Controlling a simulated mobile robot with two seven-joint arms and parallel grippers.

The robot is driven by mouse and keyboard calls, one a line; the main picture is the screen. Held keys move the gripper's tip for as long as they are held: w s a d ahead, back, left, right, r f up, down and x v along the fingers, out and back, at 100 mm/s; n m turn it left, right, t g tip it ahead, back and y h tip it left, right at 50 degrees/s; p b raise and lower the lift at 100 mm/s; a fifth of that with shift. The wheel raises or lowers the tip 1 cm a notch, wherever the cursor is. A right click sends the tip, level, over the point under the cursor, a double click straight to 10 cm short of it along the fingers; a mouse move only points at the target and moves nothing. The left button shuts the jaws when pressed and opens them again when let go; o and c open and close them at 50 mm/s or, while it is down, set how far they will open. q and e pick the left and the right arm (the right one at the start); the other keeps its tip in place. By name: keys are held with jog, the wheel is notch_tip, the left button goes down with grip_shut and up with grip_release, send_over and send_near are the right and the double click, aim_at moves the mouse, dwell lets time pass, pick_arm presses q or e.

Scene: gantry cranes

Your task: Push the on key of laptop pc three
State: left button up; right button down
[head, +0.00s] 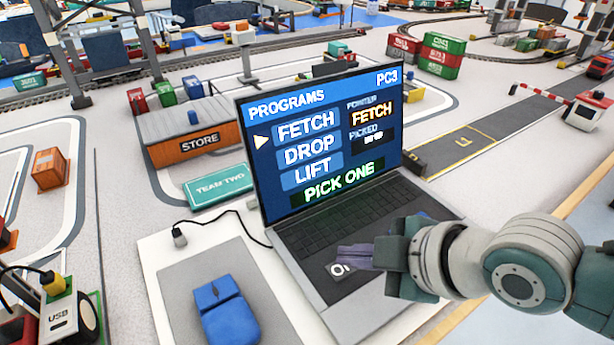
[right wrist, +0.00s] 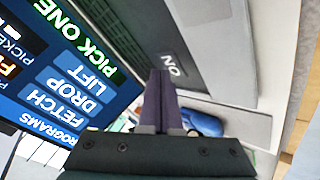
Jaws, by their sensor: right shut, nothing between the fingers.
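The laptop (head: 305,238) stands open on a white board, its screen (head: 322,140) marked PC3 and showing PROGRAMS, FETCH, DROP, LIFT and PICK ONE. The ON key (head: 338,270) is a light key on the laptop's front part, partly covered by my right gripper (head: 342,256). In the right wrist view the ON key (right wrist: 171,66) shows just past the tips of the purple fingers (right wrist: 160,76). The fingers are shut together and empty. I cannot tell whether the tips touch the key. My left gripper is not in view.
A blue mouse (head: 226,310) lies on a grey pad left of the laptop. An orange STORE container (head: 195,135) and a green TEAM TWO plate (head: 219,185) stand behind it. A USB device (head: 60,318) is at the lower left. A barrier (head: 580,110) stands at the right.

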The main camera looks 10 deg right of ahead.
aim_at(351, 272)
jog(key=shift+f+b, duration=0.3)
jog(key=shift+f, duration=0.05)
dwell(0.7)
jog(key=shift+r, duration=0.1)
jog(key=shift+r+p, duration=0.8)
jog(key=shift+p, duration=0.05)
jog(key=shift+r, duration=0.1)
notch_tip(351, 272, up, 6)
jog(key=p, duration=0.6)
dwell(0.6)
